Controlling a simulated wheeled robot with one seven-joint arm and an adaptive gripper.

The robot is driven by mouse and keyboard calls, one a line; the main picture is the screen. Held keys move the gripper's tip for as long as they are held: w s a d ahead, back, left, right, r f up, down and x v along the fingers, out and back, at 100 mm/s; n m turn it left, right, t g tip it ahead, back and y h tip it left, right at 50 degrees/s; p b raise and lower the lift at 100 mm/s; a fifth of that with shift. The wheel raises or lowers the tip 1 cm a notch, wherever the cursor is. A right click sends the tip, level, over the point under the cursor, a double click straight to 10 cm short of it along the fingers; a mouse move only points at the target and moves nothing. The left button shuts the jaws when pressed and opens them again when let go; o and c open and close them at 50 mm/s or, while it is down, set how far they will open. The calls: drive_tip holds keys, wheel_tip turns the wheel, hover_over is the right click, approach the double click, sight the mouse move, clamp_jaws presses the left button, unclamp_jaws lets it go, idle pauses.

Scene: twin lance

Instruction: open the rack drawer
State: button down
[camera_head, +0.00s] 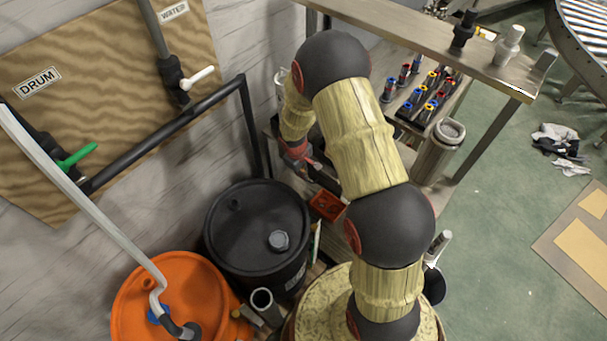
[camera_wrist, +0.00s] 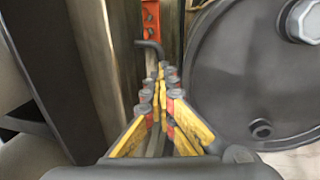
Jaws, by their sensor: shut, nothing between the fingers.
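My gripper (camera_wrist: 160,72) shows in the wrist view with its yellow and grey fingers together and nothing between them. A dark bent rod (camera_wrist: 150,46), perhaps a handle, is just beyond the fingertips; I cannot tell whether they touch it. An orange-red strip with holes (camera_wrist: 151,18) is behind the rod. In the head view the metal rack (camera_head: 400,22) stands at the upper middle, and my arm covers much of its near side. I cannot make out the drawer's front for certain in either view. The fingertips are not clear in the head view.
A black drum (camera_head: 250,222) stands close to my gripper and fills the right of the wrist view. An orange drum (camera_head: 165,300) is at the lower left. A grey metal cylinder (camera_head: 438,150) and small coloured parts (camera_head: 428,100) are at the rack.

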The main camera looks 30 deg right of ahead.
drive_tip(key=shift+s+a+f, duration=0.1)
drive_tip(key=shift+s+f, duration=0.1)
drive_tip(key=shift+s, duration=0.05)
drive_tip(key=s+a+b, duration=0.2)
drive_tip(key=s+a, duration=0.1)
drive_tip(key=a, duration=0.5)
drive_tip(key=s+a+b, duration=0.2)
drive_tip(key=s+a, duration=0.2)
drive_tip(key=a, duration=0.5)
drive_tip(key=shift+s+f+b, duration=0.15)
drive_tip(key=shift+s+b, duration=0.1)
drive_tip(key=shift+b, duration=0.15)
drive_tip(key=c, duration=2.2)
unclamp_jaws()
drive_tip(key=shift+a, duration=0.1)
drive_tip(key=shift+c, duration=0.2)
drive_tip(key=shift+w+r, duration=0.2)
drive_tip(key=shift+w, duration=0.05)
wheel_tip(320, 180, up, 12)
drive_tip(key=a, duration=0.2)
drive_tip(key=shift+s+f, duration=0.15)
drive_tip(key=shift+s, duration=0.3)
drive_tip(key=shift+s, duration=0.1)
